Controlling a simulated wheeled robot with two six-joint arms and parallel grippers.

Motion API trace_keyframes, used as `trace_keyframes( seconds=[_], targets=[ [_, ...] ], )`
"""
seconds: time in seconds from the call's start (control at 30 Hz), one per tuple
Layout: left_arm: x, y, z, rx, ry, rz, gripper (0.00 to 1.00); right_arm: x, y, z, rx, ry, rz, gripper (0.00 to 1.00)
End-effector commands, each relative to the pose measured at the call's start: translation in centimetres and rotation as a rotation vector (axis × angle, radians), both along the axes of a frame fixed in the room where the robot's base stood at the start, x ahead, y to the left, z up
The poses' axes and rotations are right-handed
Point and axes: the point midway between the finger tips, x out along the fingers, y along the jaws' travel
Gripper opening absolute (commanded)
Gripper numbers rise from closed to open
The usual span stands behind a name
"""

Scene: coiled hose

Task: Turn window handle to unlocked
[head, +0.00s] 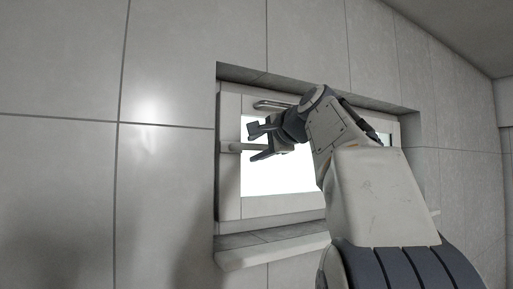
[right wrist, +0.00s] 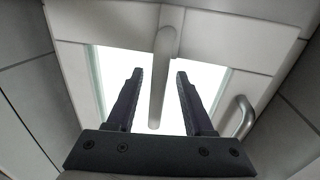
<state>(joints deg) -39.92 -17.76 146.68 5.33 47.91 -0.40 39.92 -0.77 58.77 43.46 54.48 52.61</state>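The window handle (head: 232,147) is a pale lever on the left side of the white window frame (head: 230,190). It points sideways to the right in the head view. My right gripper (head: 256,143) is open in front of the window, with one finger above the lever and one below. In the right wrist view the handle (right wrist: 160,80) lies between the two open fingers (right wrist: 160,73), with a visible gap on each side. My right gripper and arm hide part of the lever and pane in the head view. My left gripper is out of view.
A curved metal bar (head: 272,104) is fixed at the top of the frame; it also shows at the right in the right wrist view (right wrist: 240,117). The window sits in a recess of the grey tiled wall (head: 165,150), above a projecting sill (head: 270,251).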

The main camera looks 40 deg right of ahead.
Motion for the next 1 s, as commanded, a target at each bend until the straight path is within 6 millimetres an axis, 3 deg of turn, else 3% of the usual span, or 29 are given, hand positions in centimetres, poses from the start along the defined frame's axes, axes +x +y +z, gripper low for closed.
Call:
trace_keyframes(
  seconds=[0.17,0.63,1.0],
  targets=[
    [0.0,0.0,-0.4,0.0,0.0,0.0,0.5,-0.7,0.0,0.0,-0.001,-0.002,-0.002,0.52],
    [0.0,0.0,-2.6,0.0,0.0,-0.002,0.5,-8.9,0.6,1.6,-0.001,-0.001,-0.006,0.52],
    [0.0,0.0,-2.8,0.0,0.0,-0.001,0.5,-10.3,1.0,2.0,0.0,0.0,0.001,0.52]
  ],
)
